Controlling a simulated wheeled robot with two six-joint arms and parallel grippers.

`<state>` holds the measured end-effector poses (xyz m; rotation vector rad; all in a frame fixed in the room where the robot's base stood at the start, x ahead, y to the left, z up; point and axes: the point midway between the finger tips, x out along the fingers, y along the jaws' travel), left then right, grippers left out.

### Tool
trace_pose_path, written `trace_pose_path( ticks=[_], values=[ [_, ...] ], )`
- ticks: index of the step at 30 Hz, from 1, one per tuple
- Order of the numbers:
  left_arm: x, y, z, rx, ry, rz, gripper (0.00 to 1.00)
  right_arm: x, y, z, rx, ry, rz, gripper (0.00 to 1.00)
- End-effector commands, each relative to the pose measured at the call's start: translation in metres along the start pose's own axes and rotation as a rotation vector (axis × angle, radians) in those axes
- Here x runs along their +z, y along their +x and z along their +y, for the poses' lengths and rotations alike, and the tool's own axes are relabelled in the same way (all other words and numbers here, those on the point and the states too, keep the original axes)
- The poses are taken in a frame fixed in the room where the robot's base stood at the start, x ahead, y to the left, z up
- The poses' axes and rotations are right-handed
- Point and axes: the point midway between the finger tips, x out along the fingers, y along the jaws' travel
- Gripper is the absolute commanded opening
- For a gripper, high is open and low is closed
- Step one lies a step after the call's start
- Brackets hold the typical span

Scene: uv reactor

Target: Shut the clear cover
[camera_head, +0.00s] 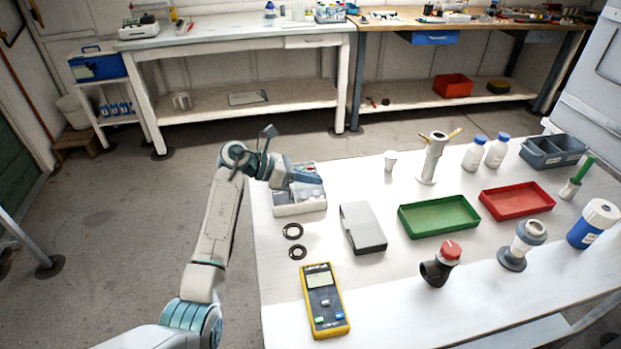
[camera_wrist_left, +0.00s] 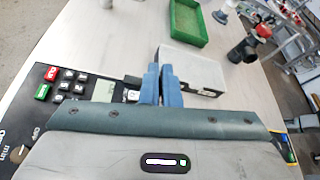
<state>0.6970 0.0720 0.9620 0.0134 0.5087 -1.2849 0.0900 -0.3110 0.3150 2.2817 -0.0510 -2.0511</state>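The reactor is a low white box (camera_head: 298,208) at the table's left back edge, partly hidden by my left arm. Its dark button panel (camera_wrist_left: 70,85), with a red and a green button, shows at the left of the left wrist view. I cannot clearly make out the clear cover or its angle in either view. My left gripper (camera_head: 318,178) is over the box in the head view. In the left wrist view its two blue fingers (camera_wrist_left: 160,85) are together, with nothing seen between them. Whether they touch the box is unclear. My right gripper is not in view.
Green (camera_head: 439,215) and red (camera_head: 517,201) trays lie further right. A small white cup (camera_head: 390,161) stands behind.

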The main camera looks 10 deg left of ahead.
Motion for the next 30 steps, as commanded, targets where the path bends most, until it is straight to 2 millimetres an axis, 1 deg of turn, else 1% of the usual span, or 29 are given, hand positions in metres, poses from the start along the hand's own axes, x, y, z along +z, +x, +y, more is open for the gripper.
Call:
trace_pose_path(
  ticks=[1,3,5,13,16,20,27,30],
  values=[
    [0.000,0.000,0.000,0.001,0.001,-0.001,0.00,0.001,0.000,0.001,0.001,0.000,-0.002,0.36],
    [0.000,0.000,0.000,0.001,0.001,-0.001,0.14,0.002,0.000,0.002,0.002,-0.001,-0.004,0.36],
    [0.000,0.000,0.000,0.001,0.001,-0.001,0.25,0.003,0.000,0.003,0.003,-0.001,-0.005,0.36],
    [0.000,-0.001,0.000,0.001,0.001,0.000,0.25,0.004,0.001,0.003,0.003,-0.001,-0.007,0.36],
    [-0.001,-0.006,0.001,0.002,0.001,0.000,0.25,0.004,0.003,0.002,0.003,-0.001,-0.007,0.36],
    [-0.003,-0.025,0.002,0.004,0.004,0.002,0.25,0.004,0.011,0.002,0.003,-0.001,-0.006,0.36],
    [-0.004,-0.074,0.002,0.005,0.003,0.002,0.25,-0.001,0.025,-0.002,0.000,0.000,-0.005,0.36],
    [-0.003,-0.090,0.002,0.004,0.003,0.001,0.25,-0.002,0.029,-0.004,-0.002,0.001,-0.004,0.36]
  ],
)
